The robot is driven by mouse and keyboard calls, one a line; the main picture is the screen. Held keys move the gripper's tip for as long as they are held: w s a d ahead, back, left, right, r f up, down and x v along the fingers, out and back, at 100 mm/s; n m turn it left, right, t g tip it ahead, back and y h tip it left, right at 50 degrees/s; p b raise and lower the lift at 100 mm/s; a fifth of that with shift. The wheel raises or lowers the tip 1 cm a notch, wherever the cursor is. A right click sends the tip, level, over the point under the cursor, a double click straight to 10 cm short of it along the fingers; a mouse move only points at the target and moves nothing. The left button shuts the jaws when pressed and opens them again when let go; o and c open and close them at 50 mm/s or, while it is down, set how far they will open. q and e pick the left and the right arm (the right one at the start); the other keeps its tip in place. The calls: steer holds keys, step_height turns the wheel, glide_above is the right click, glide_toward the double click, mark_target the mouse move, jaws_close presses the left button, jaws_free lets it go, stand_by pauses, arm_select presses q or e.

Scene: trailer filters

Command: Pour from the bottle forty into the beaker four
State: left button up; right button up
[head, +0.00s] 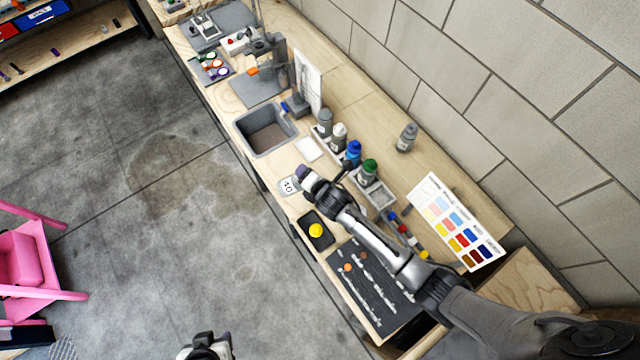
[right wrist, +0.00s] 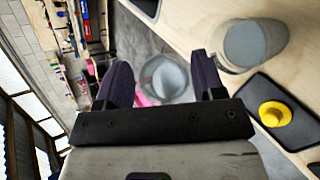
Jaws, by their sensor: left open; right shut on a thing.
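Bottle forty (head: 289,185), a pale vessel marked 40, is at the fingertips of my right gripper (head: 302,177) near the counter's front edge. In the right wrist view, my right gripper (right wrist: 161,82) is shut on a clear round vessel (right wrist: 166,78), seen from above with the floor behind it. A clear beaker (right wrist: 252,44) with greyish contents stands on the counter close beside it; I cannot read a number on it. In the head view it is probably hidden by my right gripper. My left gripper (head: 208,347) is open and empty over the floor at the bottom edge.
A dark tray (head: 328,241) with a yellow knob-like object (head: 316,230) lies near the front edge. Behind are a sink (head: 245,128), a white pad (head: 310,148), several bottles (head: 325,122) and a colour chart (head: 462,225). A pink chair (head: 30,260) stands on the floor.

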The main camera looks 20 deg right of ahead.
steer(key=shift+w+r, duration=0.1)
steer(key=shift+w, duration=0.05)
stand_by(0.4)
steer(key=shift+b, duration=0.35)
steer(key=shift+m, duration=0.3)
steer(key=shift+y+b, duration=0.3)
steer(key=shift+t+b, duration=0.3)
